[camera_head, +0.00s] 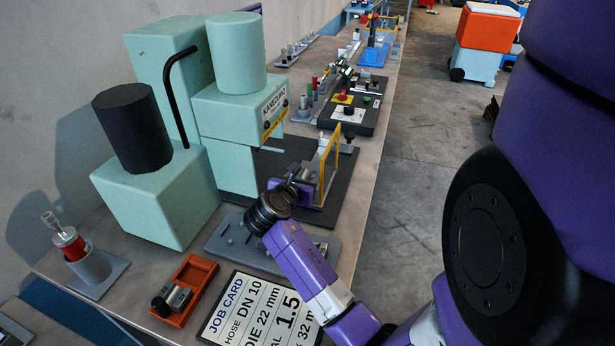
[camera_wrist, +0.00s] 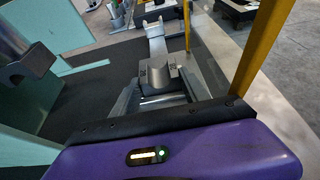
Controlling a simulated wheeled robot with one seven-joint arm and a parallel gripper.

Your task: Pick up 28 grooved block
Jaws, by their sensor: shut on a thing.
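My gripper (camera_wrist: 162,90) is shut on a small grey metal block (camera_wrist: 158,73), seen at the fingertips in the wrist view. The block has a rounded groove and small dark marking that I cannot read clearly. In the head view my gripper (camera_head: 303,176) is beside the yellow guard frame of the teal press, above its dark base plate. The held block is mostly hidden there by the gripper and the frame.
The yellow frame (camera_head: 328,165) stands close to my gripper. The teal press (camera_head: 225,150) is to its left. A grey peg tray (camera_head: 228,237) lies partly under my arm. An orange tray (camera_head: 200,268) with metal parts and a job card (camera_head: 245,318) are nearer.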

